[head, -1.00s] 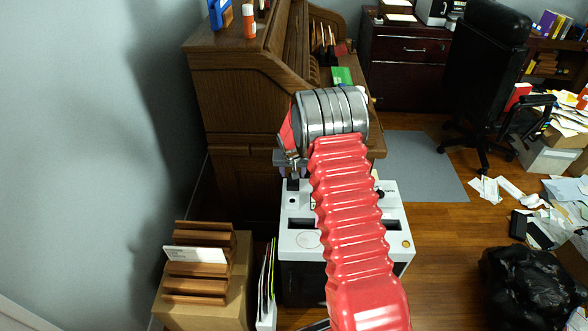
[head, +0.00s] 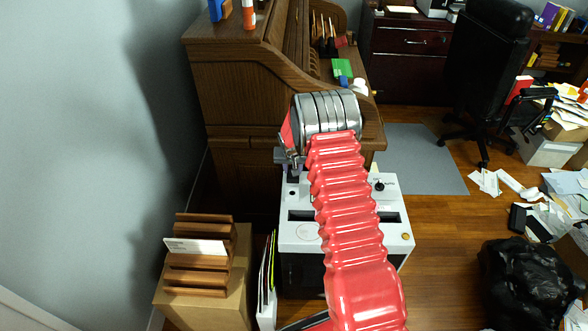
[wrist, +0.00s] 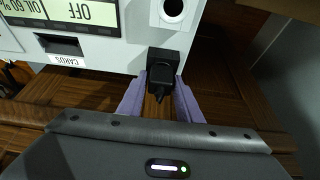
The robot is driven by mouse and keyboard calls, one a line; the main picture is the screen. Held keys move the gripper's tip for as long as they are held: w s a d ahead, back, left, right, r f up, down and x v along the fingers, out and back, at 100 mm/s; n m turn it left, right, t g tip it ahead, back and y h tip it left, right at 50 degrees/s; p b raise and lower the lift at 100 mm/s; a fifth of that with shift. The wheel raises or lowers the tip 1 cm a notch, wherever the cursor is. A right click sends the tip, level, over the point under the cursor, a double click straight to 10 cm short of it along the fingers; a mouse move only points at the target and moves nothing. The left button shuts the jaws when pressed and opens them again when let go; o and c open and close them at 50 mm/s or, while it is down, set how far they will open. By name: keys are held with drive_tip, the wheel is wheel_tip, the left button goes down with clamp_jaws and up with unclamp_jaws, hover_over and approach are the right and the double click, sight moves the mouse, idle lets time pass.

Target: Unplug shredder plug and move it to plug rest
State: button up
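The shredder (head: 342,245) is a white-topped box with dark slots, below my arm in the head view. The wrist view shows its white top (wrist: 105,52), with a display reading OFF, a CARDS slot and a round dark hole. A black plug (wrist: 163,68) is at the top's near edge, below that hole. My gripper (wrist: 161,85) has its two purple fingers on either side of the plug, very close to it. I cannot tell whether they press on it. My gripper (head: 290,166) also shows at the shredder's far left corner. I cannot identify the plug rest.
A wooden roll-top desk (head: 235,95) stands just behind the shredder. A carton (head: 205,310) with a wooden rack and upright folders (head: 266,275) are at its left. Bare floor (head: 445,235) lies to the right, with a black bag (head: 520,285) and scattered papers beyond.

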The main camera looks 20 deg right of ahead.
drive_tip(key=c, duration=0.4)
drive_tip(key=o, duration=0.9)
drive_tip(key=shift+c, duration=0.2)
drive_tip(key=shift+r, duration=0.15)
drive_tip(key=v, duration=1.3)
drive_tip(key=shift+s+r, duration=0.2)
drive_tip(key=shift+s, duration=0.05)
